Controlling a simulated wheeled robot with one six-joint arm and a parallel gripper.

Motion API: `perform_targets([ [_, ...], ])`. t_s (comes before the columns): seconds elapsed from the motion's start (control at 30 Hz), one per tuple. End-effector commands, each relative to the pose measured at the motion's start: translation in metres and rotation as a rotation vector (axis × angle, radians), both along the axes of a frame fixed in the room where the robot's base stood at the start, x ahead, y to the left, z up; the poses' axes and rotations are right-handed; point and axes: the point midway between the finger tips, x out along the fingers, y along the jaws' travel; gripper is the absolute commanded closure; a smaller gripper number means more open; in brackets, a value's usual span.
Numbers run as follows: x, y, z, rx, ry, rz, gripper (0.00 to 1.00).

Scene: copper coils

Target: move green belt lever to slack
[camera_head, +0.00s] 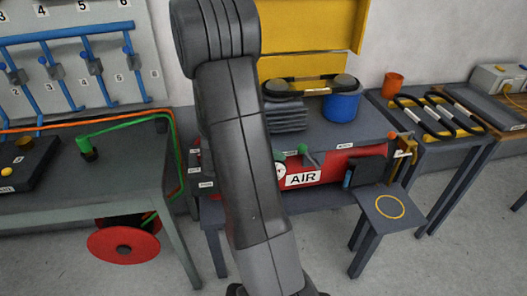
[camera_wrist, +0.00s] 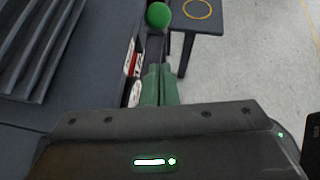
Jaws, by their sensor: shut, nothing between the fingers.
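A green lever (camera_head: 304,150) with a rounded end stands at the front edge of the middle table, above the red AIR tank. In the wrist view a green ball knob (camera_wrist: 158,15) shows at the top centre, which looks like this lever's end. My gripper (camera_wrist: 158,72) has its dark green fingers together and empty, pointing toward the knob. A gap shows between fingertips and knob in the picture; the depth between them is unclear.
Dark stacked slabs (camera_head: 285,115) and a blue tub (camera_head: 341,106) stand behind the lever. The red AIR tank (camera_head: 335,168) is below. A small stool with a yellow ring (camera_head: 390,207) stands at right. A green pipe (camera_head: 120,125) is on the left table. Floor at right is clear.

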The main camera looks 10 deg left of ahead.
Motion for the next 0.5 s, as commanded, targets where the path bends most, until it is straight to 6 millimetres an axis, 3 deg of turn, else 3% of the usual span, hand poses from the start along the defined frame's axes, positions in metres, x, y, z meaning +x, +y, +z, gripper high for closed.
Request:
perform_targets([
  [0.2, 0.013, -0.024, 0.007, 0.001, -0.001, -0.003, 1.00],
  [0.5, 0.019, -0.034, 0.009, 0.000, -0.001, -0.001, 1.00],
])
